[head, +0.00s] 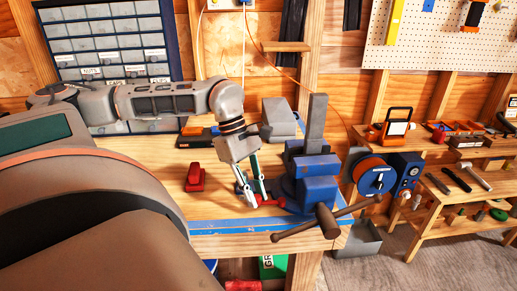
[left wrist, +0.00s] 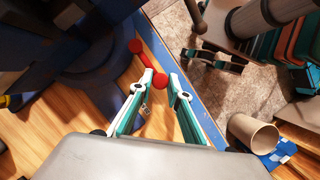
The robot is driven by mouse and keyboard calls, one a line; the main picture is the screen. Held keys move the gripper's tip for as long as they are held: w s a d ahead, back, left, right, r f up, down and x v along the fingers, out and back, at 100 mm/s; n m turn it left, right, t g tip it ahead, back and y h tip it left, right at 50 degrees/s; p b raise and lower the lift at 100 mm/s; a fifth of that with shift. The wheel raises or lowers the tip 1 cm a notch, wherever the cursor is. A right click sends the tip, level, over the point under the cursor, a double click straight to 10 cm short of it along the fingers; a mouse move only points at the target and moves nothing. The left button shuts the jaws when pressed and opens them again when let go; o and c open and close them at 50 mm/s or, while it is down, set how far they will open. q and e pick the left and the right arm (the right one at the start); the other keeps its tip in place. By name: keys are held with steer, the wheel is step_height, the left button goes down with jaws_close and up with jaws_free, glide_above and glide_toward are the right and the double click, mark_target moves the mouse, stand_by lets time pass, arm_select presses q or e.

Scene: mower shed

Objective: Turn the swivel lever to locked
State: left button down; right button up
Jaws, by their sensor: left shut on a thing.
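The blue bench vise (head: 320,188) stands at the right end of the wooden workbench (head: 222,212). Its round swivel base (left wrist: 100,68) shows in the left wrist view. The red swivel lever (head: 268,202) sticks out low on the vise's left side. In the left wrist view the lever (left wrist: 148,61) runs from a knob by the base to an end knob at my fingertips. My left gripper (head: 254,200) reaches down beside the vise and is shut on the lever's outer end. The gripper (left wrist: 168,88) partly covers that end.
The vise's brown handle bar (head: 325,220) juts past the bench's blue front edge. A red object (head: 195,178) lies on the bench left of my gripper. A blue-and-red dial unit (head: 374,180) is right of the vise. A tan cup (left wrist: 252,132) shows beyond the bench.

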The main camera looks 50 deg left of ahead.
arm_select(q)
steer(key=shift+w+r, duration=0.1)
steer(key=c, duration=1.9)
jaws_free()
steer(key=v, duration=1.2)
